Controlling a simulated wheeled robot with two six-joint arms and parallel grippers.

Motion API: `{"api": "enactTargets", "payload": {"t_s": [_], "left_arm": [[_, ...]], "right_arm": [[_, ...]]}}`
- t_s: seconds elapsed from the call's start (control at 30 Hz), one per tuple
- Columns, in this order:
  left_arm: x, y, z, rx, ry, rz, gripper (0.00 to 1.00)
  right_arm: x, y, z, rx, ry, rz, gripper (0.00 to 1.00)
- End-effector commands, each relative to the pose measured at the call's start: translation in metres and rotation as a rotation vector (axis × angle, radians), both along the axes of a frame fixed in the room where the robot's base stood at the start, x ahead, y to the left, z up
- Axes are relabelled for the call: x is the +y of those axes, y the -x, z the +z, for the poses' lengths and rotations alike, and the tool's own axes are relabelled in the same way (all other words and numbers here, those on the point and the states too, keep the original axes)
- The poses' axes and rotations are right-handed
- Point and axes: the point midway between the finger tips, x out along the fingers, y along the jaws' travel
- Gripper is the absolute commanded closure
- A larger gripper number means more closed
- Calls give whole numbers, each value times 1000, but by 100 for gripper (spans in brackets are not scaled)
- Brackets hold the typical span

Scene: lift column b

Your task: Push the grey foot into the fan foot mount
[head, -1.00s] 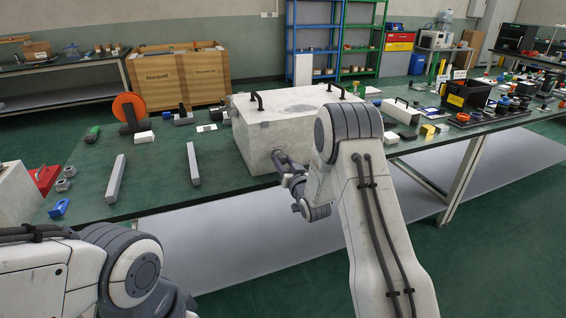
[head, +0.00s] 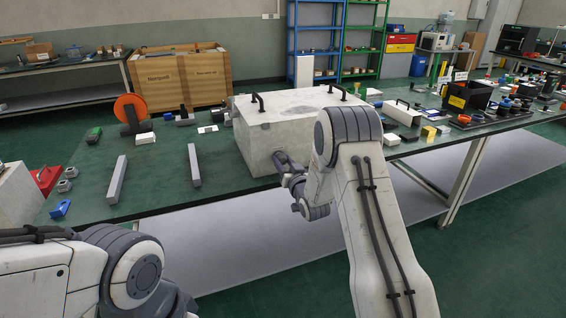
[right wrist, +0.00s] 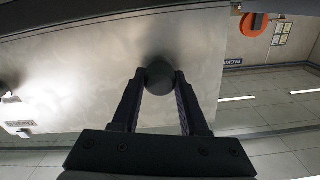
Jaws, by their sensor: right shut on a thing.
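My right gripper (head: 282,160) is shut on the grey foot (right wrist: 159,77), a dark round piece between its two fingertips in the right wrist view. The gripper shows there too (right wrist: 158,84). The foot is up against the front face of a large pale box (head: 258,142) with two black handles on top, taken to be the fan. This face also fills much of the right wrist view (right wrist: 90,70). The foot mount is hidden behind the foot and fingers, so how far the foot sits in it cannot be told. My left gripper is out of view.
The box stands on a green workbench (head: 150,182) near its front edge. Two grey bars (head: 193,165) lie to its left, with an orange reel (head: 130,108) behind them. A black bin (head: 466,97) and small parts stand to the right.

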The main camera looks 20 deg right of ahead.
Motion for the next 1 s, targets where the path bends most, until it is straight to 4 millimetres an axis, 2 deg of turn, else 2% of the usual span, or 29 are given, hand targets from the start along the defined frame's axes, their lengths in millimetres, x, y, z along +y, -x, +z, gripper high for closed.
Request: {"api": "enactTargets", "payload": {"t_s": [0.07,0.1,0.17,0.57,0.67,1.0], "left_arm": [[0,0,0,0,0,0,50],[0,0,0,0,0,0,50],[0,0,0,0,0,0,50],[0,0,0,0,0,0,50],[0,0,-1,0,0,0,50],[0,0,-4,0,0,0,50]], "right_arm": [[0,-1,0,-1,0,1,100],[0,-1,0,-1,0,1,41],[0,-1,0,-1,0,1,22],[0,5,0,1,0,0,22],[-1,17,0,2,0,0,22],[-3,82,-1,3,-1,0,22]]}}
